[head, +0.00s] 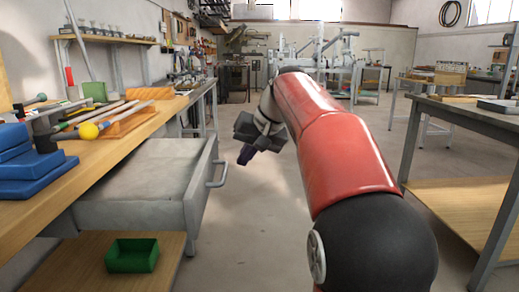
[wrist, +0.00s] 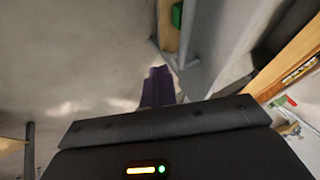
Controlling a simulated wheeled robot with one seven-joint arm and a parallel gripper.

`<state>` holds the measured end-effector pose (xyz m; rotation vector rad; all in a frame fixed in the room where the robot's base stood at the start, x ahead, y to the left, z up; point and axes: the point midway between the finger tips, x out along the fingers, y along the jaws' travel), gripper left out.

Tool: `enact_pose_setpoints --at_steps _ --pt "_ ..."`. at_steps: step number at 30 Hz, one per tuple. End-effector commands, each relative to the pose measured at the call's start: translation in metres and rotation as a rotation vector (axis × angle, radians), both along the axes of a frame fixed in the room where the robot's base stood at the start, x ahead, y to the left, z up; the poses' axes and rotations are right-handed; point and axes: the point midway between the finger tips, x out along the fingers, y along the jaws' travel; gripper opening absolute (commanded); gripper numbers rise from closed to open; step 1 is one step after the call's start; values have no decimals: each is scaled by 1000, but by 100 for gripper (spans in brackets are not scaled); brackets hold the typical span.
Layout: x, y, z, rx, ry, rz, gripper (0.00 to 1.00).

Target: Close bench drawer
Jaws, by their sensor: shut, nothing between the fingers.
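The bench drawer (head: 150,174) is a grey metal tray pulled well out from under the wooden bench top, and it looks empty. Its front panel (head: 199,182) faces right and carries a grey bar handle (head: 218,172). My gripper (head: 246,155) has purple fingers and hangs over the open floor, to the right of the handle and apart from it. The fingers are together and empty. In the wrist view my gripper (wrist: 157,84) points down past grey metal parts of the bench; I cannot tell there which part is the drawer.
A green bin (head: 132,255) sits on the lower shelf under the drawer. Another table (head: 470,118) stands at right. The floor between is clear.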

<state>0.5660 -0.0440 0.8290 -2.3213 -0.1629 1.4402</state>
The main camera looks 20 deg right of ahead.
Motion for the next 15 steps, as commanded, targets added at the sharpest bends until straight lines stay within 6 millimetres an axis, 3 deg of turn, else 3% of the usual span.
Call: enact_pose_setpoints --at_steps 6,15 --pt "5 18 -4 0 0 -1 0" --pt "6 20 -4 0 1 -1 0"
